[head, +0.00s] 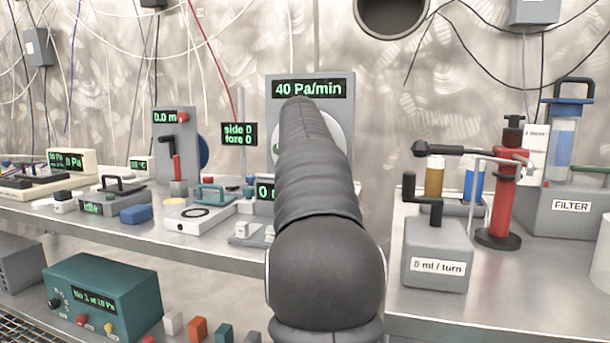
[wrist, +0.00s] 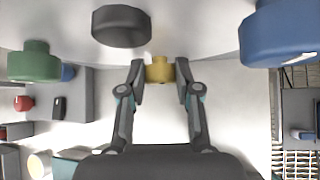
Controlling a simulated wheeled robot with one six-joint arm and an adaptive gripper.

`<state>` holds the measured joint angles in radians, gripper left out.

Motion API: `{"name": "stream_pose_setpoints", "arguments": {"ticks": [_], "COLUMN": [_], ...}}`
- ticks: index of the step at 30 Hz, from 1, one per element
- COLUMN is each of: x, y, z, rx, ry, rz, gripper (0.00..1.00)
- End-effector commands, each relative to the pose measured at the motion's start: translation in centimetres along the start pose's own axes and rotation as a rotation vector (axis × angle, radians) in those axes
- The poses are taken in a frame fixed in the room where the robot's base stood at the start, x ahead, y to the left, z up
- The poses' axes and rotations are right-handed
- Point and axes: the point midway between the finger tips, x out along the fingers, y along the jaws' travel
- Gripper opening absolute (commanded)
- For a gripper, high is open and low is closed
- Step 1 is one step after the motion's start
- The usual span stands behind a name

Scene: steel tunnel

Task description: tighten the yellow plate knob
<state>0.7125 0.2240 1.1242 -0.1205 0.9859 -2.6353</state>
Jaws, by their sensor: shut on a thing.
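The yellow knob (wrist: 160,69) shows in the wrist view at the upper middle, on the edge of a pale round plate (wrist: 195,40). My gripper (wrist: 160,72) has one finger on each side of the knob and is shut on it. In the head view my dark arm hides the gripper and the knob. Part of the pale plate (head: 339,140) shows behind my arm, on a grey panel (head: 285,90) whose display reads 40 Pa/min.
In the wrist view a black knob (wrist: 121,26), a green knob (wrist: 34,63) and a blue knob (wrist: 282,35) surround my gripper. In the head view, instruments crowd the left bench (head: 130,235). A hand pump marked 8 ml / turn (head: 437,255) stands on the right bench.

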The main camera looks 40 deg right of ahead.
Motion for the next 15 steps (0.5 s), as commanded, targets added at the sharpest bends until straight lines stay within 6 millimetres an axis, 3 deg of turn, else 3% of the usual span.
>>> {"name": "stream_pose_setpoints", "arguments": {"ticks": [15], "x": [0.31], "y": [-0.59], "z": [-0.26], "rx": [0.255], "ry": [0.0], "rz": [0.253], "gripper": [0.0]}}
